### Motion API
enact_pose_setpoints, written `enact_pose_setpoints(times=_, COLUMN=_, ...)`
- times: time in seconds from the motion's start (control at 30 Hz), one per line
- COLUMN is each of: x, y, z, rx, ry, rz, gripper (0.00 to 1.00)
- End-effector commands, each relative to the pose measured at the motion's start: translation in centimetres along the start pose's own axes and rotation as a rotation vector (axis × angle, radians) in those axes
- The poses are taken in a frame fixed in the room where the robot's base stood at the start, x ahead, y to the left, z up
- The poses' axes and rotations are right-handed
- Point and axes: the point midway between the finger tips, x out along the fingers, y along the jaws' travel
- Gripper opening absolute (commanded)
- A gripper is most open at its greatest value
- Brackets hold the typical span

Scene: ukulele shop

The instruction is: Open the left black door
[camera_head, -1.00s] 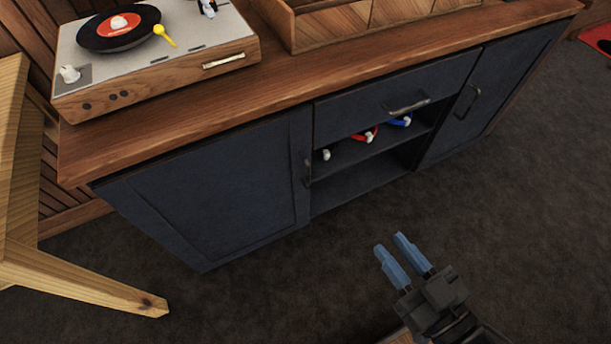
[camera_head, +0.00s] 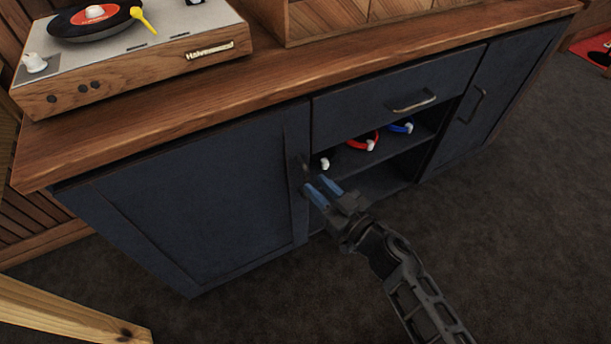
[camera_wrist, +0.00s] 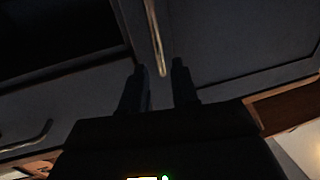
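The left black door (camera_head: 200,200) is a dark blue-black cabinet panel and looks shut. Its upright handle (camera_head: 305,170) is at the door's right edge, partly hard to see against the dark wood. My gripper (camera_head: 317,184) has blue fingertips and is close in front of the handle's lower part. In the wrist view the handle (camera_wrist: 155,38) is a thin bar whose near end appears between the two fingers of my gripper (camera_wrist: 160,75). The fingers are apart. I cannot tell whether they touch the bar.
To the right of the door are a drawer with a metal handle (camera_head: 412,103), an open shelf with several headphone-like items (camera_head: 365,143), and a right door (camera_head: 495,95). A record player (camera_head: 130,60) stands on the wooden top. A wooden leg (camera_head: 70,310) stands at lower left; the carpet in front is clear.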

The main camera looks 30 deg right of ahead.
Motion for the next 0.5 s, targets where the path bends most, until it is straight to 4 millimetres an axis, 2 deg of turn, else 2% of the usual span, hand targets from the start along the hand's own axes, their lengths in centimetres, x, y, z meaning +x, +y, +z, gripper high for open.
enact_pose_setpoints(times=0.1, x=2.0, y=0.0, z=0.1, rx=-0.001, ry=0.003, rz=-0.001, gripper=0.29)
enact_pose_setpoints(times=0.23, x=3.8, y=0.0, z=0.1, rx=-0.002, ry=0.002, rz=-0.001, gripper=0.29)
enact_pose_setpoints(times=0.5, x=5.2, y=0.0, z=0.0, rx=0.0, ry=0.0, rz=0.001, gripper=0.29)
